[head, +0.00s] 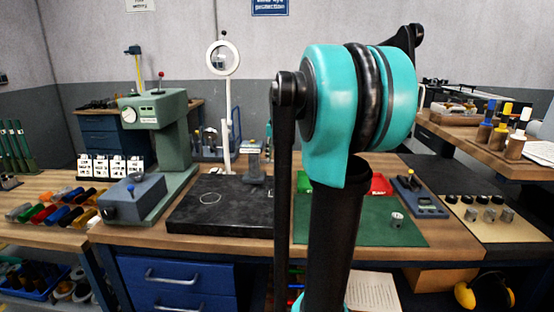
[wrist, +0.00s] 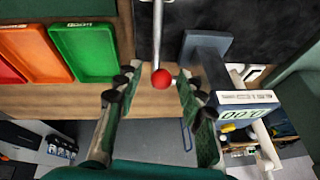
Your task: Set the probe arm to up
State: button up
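In the wrist view a thin metal rod with a red ball (wrist: 162,78) on its end comes down from the top of the picture. I take it to be the probe arm; its pivot is out of view. My gripper (wrist: 157,92) is open, with one finger on each side of the red ball. I cannot tell whether either finger touches it. A grey gauge with a digital readout (wrist: 248,105) is right of the fingers. In the head view my own arm hides the gripper and the ball.
A black surface plate (head: 220,218) lies on the bench. A green machine with a dial (head: 141,113) and a blue-grey box (head: 132,198) stand to its left. Green (wrist: 85,52) and orange (wrist: 36,55) trays sit left of the fingers. A small calibration-like device (head: 420,198) is on the right.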

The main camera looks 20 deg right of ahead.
jog(key=shift+w+f, duration=0.2)
jog(key=shift+f, duration=0.3)
grip_shut()
dwell(0.3)
